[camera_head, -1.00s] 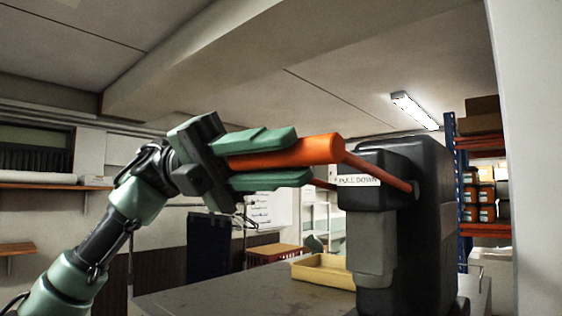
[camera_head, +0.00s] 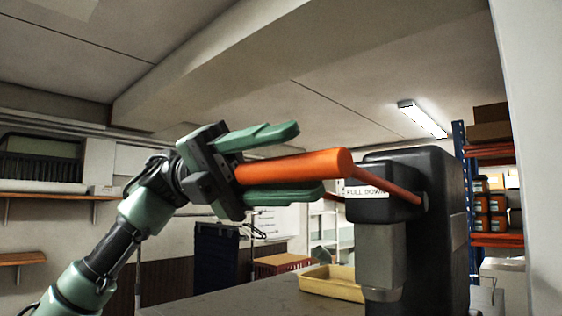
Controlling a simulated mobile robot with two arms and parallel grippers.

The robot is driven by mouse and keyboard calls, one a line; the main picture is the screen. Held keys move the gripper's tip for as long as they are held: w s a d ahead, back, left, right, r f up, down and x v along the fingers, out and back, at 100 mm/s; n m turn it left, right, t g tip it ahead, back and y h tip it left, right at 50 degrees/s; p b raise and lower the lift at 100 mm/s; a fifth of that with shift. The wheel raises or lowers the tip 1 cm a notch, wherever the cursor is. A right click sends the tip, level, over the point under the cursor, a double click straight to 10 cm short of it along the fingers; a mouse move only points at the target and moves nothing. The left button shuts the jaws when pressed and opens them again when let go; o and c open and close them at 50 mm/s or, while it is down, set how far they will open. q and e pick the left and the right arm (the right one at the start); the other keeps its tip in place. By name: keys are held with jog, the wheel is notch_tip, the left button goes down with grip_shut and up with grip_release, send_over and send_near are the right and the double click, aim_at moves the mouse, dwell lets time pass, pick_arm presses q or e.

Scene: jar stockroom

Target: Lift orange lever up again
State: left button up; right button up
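The orange lever (camera_head: 300,166) has a thick handle and thin rods that run to the side of a black machine (camera_head: 437,215). A label on the machine (camera_head: 367,191) seems to read "PULL DOWN". The handle end sits higher than the pivot and points left. My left gripper (camera_head: 308,162) is around the handle, one green finger above and one below. A gap shows between the upper finger and the handle; the lower finger is close to the handle's underside, and I cannot tell if it touches. My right gripper is not in view.
The machine stands on a grey table (camera_head: 235,303). A yellow tray (camera_head: 331,284) lies beside it. Behind are a red crate (camera_head: 283,263) and a blue-and-orange rack (camera_head: 461,150) with boxes. A pale wall or post (camera_head: 533,150) borders the right. The space above the lever is clear.

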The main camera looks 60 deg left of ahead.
pick_arm(q)
jog(key=shift+a, duration=0.6)
jog(key=b+v, duration=0.1)
jog(key=v, duration=0.5)
jog(key=shift+s+a, duration=0.15)
jog(key=shift+a, duration=0.2)
